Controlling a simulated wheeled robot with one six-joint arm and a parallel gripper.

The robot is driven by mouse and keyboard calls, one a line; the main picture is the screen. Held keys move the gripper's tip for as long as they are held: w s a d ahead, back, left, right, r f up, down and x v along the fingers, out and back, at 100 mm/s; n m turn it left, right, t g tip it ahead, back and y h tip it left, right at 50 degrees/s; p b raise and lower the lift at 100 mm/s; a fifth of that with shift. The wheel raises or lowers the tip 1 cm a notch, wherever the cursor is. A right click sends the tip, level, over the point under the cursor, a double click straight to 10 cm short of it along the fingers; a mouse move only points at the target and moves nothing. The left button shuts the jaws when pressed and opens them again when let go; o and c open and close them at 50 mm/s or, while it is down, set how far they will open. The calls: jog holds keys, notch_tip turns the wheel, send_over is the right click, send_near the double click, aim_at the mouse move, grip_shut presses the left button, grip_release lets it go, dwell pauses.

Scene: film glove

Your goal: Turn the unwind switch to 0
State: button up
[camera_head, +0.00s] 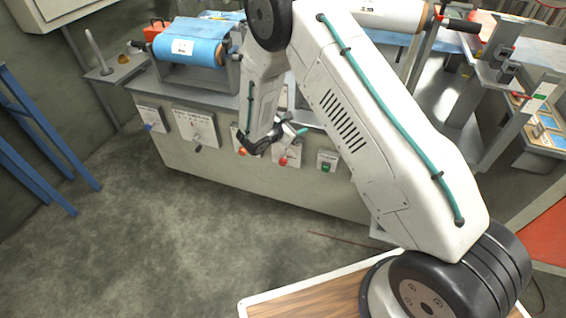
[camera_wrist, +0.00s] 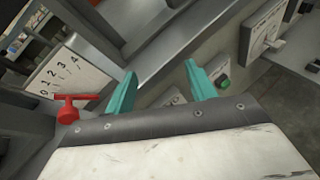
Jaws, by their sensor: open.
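My gripper (camera_head: 278,137) is in front of the machine's front panel, its teal fingers spread and empty; the fingers also show in the wrist view (camera_wrist: 158,86). In the wrist view a red switch handle (camera_wrist: 70,112) stands beside a white dial plate (camera_wrist: 62,72) marked 0 to 4, left of the fingers and apart from them. In the head view a red knob (camera_head: 283,161) is just below my gripper, and an orange knob (camera_head: 242,151) is beside it. The labels are too small to read, so I cannot tell which control is the unwind switch.
A blue film roll (camera_head: 190,45) lies above. Blue metal legs (camera_head: 40,140) stand at left. The floor in front is clear.

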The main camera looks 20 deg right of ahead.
aim_at(282, 163)
jog(key=a+f+n+t+y, duration=0.2)
jog(key=a+f+n, duration=0.15)
jog(key=f, duration=0.65)
jog(key=a+f+n+t+y, duration=0.2)
jog(key=a+f+n, duration=0.15)
jog(key=f, duration=0.75)
jog(key=shift+n+g, duration=0.3)
jog(key=x, duration=0.7)
jog(key=shift+s+d, duration=0.1)
jog(key=shift+d, duration=0.05)
jog(key=shift+c, duration=0.2)
jog(key=c, duration=0.9)
